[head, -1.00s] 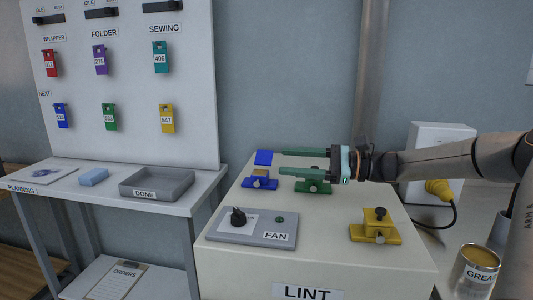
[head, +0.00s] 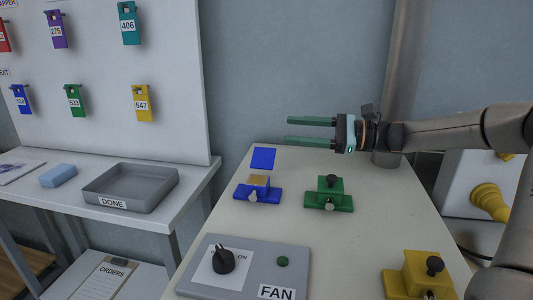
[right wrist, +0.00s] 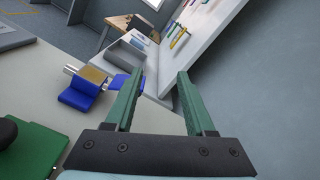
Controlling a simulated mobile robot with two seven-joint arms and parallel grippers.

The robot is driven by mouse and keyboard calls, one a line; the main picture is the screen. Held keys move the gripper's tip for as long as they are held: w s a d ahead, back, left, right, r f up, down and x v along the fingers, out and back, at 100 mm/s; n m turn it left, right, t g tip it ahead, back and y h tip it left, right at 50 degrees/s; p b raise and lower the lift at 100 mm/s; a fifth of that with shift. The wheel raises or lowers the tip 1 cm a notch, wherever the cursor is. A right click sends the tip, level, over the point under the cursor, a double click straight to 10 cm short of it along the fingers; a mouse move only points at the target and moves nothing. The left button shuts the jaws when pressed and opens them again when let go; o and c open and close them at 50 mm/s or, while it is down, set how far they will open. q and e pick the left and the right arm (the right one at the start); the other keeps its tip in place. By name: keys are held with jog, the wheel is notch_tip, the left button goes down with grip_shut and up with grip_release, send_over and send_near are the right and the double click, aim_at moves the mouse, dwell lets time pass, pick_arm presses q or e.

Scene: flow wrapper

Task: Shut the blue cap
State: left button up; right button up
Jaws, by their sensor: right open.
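The blue cap (head: 263,158) is a flat blue square standing raised, open, behind its blue base (head: 258,195), which has a tan top and a metal knob. In the right wrist view the blue base (right wrist: 80,99) shows at left, and the cap (right wrist: 120,84) is partly hidden by the left finger. My right gripper (head: 289,130) is open and empty, its green fingers pointing left, above and to the right of the cap in the head view, apart from it. It also shows in the right wrist view (right wrist: 160,76). My left gripper is out of view.
A green block (head: 328,194) with a closed top and black knob stands right of the blue one. A yellow block (head: 420,276) and a grey FAN panel (head: 240,270) are nearer. A grey DONE tray (head: 130,190) is on the left table.

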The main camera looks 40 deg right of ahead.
jog(key=b, duration=0.2)
send_near(265, 159)
jog(key=w, duration=0.1)
jog(key=w+f, duration=0.2)
jog(key=w, duration=0.1)
jog(key=shift+d+f, duration=0.1)
jog(key=shift+d, duration=0.1)
jog(key=b+x, duration=0.1)
jog(key=x, duration=0.4)
jog(key=shift+w+a, duration=0.15)
jog(key=shift+w, duration=0.05)
jog(key=shift+w+a+r+b, duration=0.25)
jog(key=shift+w+a+b, duration=0.25)
jog(key=shift+w, duration=0.15)
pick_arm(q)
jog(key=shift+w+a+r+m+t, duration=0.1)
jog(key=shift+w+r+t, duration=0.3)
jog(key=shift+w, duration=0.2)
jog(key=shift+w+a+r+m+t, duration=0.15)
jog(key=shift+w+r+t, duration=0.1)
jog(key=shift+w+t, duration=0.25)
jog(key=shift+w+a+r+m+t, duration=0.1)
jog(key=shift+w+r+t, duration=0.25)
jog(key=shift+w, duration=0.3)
pick_arm(e)
jog(key=shift+w+a, duration=0.15)
jog(key=shift+w, duration=0.05)
jog(key=shift+r, duration=0.1)
grip_shut()
